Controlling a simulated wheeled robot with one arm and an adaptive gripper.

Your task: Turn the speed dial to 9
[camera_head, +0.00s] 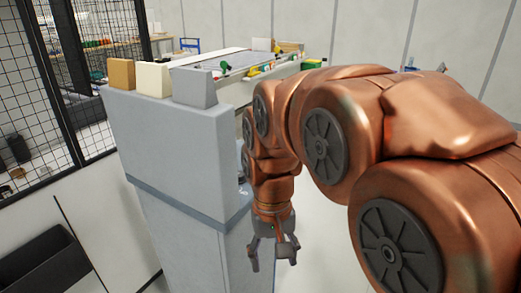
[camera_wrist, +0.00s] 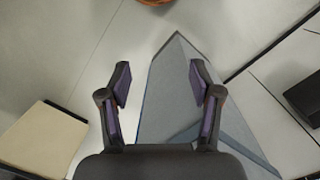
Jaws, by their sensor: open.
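My gripper (camera_head: 272,257) is open and empty, hanging low at the right side of a tall grey cabinet (camera_head: 165,140). In the wrist view, my gripper (camera_wrist: 160,85) has its two dark fingers spread wide with nothing between them. A blue-grey panel shape (camera_wrist: 170,110), perhaps the cabinet, lies below and behind the fingers. The speed dial cannot be made out in either view. My copper-coloured arm covers the right half of the head view and may hide part of the machine.
Tan (camera_head: 122,74), cream (camera_head: 153,79) and grey (camera_head: 194,87) blocks stand on the cabinet top. A workbench (camera_head: 255,70) with coloured items extends behind. A black mesh fence (camera_head: 95,70) and a dark bin (camera_head: 45,262) are at the left. Pale floor lies around the gripper.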

